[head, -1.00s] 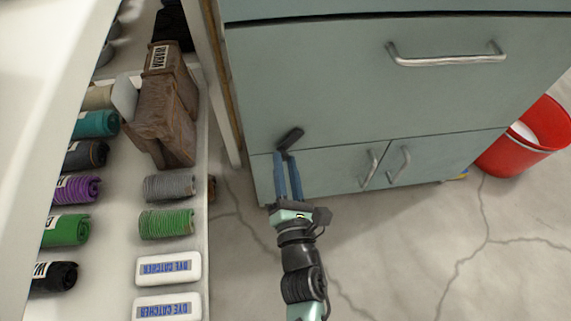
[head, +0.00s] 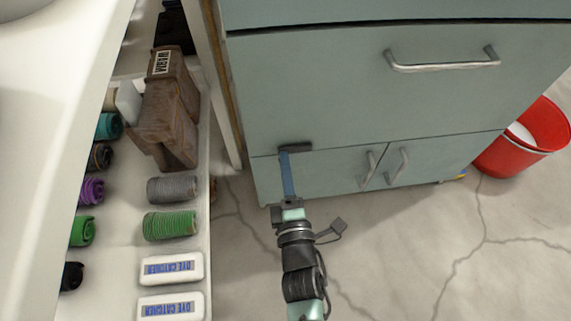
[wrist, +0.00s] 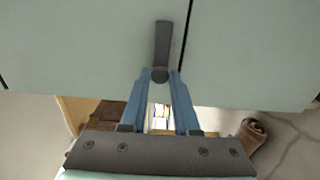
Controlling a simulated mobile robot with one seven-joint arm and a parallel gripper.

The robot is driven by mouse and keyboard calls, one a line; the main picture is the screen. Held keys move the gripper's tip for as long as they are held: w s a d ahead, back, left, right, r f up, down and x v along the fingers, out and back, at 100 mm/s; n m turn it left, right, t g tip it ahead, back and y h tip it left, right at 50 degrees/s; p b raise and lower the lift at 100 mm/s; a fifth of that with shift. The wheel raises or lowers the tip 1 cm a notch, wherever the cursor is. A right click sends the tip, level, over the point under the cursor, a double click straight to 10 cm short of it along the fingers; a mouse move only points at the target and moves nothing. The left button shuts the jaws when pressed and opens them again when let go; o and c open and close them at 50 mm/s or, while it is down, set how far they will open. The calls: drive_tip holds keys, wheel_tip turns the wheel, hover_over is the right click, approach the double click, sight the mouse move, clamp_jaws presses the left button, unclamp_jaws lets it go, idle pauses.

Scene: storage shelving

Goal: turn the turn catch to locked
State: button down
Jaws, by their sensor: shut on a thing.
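In the head view, my fingers overlap and hide part of the catch's left end.
A drawer handle (head: 443,60) and two door handles (head: 369,168) (head: 398,165) stick out to the right. A white shelf (head: 130,297) with rolls and boxes stands at left. A red bucket (head: 520,140) is at right. The floor in front is clear.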

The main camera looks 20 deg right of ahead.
drive_tip(key=shift+m+p, duration=2.7)
drive_tip(key=shift+m, duration=6.3)
drive_tip(key=c, duration=0.7)
unclamp_jaws()
drive_tip(key=shift+o, duration=0.2)
